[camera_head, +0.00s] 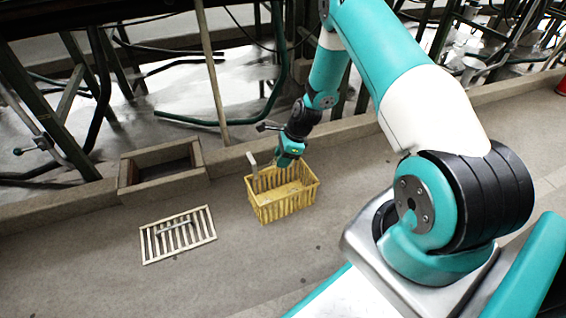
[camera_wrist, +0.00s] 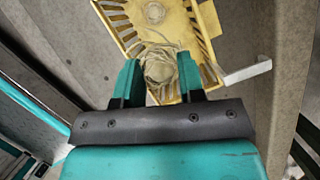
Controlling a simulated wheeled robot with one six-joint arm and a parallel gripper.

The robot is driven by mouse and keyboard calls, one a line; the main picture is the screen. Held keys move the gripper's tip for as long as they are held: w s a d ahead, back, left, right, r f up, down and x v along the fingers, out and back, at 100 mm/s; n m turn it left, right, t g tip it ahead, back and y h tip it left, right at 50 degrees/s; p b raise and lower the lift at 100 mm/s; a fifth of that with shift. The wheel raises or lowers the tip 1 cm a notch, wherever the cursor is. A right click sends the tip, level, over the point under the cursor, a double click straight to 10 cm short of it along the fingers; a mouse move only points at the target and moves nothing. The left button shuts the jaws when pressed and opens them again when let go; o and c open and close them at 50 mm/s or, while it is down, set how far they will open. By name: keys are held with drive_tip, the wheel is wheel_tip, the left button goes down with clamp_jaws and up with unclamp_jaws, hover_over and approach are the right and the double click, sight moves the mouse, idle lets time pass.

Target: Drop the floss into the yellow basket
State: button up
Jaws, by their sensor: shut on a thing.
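My gripper (camera_wrist: 160,84) is shut on the floss (camera_wrist: 160,66), a pale beige, stringy bundle between the two teal fingers in the wrist view. The yellow basket (camera_wrist: 205,18) with slatted sides lies below and beyond the fingers there. In the head view my gripper (camera_head: 287,160) is over the back part of the yellow basket (camera_head: 286,208), which stands upright on the grey floor. I cannot make out the floss in the head view. A round pale patch (camera_wrist: 153,12) shows inside the basket; I cannot tell what it is.
A pale bar (camera_wrist: 246,72) sticks out at the basket's side and also shows in the head view (camera_head: 252,163). Left of the basket are a slatted grate (camera_head: 178,236) and a box-like basin (camera_head: 160,170). A low ledge (camera_head: 228,150) runs behind. The floor in front is clear.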

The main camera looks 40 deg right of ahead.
drive_tip(key=shift+f+b, duration=2.85)
drive_tip(key=shift+f, duration=0.05)
drive_tip(key=o, duration=1)
drive_tip(key=shift+r, duration=0.1)
drive_tip(key=p+v, duration=0.9)
drive_tip(key=v, duration=0.8)
drive_tip(key=shift+r, duration=0.15)
